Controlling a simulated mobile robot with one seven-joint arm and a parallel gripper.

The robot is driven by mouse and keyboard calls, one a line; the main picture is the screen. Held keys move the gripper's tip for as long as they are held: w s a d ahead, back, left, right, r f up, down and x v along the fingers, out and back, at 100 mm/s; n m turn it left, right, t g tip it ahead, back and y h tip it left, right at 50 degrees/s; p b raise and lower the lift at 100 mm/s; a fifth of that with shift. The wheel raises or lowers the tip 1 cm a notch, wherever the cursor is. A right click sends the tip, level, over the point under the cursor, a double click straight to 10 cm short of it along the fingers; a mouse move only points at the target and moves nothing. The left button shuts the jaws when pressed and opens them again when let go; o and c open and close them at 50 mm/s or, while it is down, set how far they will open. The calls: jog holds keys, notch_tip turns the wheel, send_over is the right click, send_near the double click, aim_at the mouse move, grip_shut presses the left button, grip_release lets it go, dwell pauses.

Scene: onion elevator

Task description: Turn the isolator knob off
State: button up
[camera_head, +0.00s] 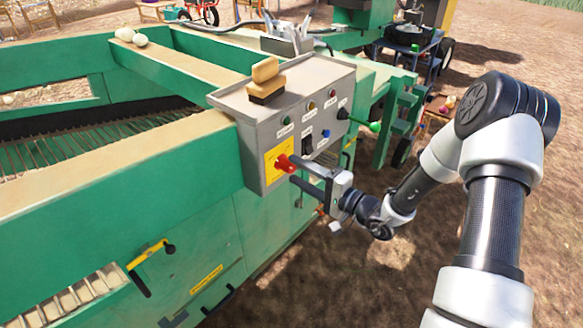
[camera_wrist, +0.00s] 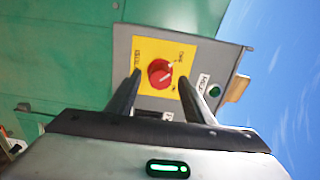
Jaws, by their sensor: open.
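The red isolator knob (camera_head: 284,163) sits on a yellow plate (camera_head: 277,157) at the lower left of the grey control box (camera_head: 255,148). In the wrist view the knob (camera_wrist: 160,73) lies between and beyond my fingertips, with the yellow plate (camera_wrist: 180,53) around it. A light line on the knob slants toward the upper right. My gripper (camera_head: 300,172) is open in front of the box, one finger above the other in the head view. In the wrist view its fingers (camera_wrist: 160,82) stand on either side of the knob, and I cannot tell whether they touch it.
The box also carries a green button (camera_head: 287,120), a black switch (camera_head: 308,143) and several small buttons. A wooden brush (camera_head: 265,80) lies on its top. The green machine (camera_head: 190,215) fills the left. Bare soil (camera_head: 400,258) lies open below my arm.

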jog(key=v, duration=1.4)
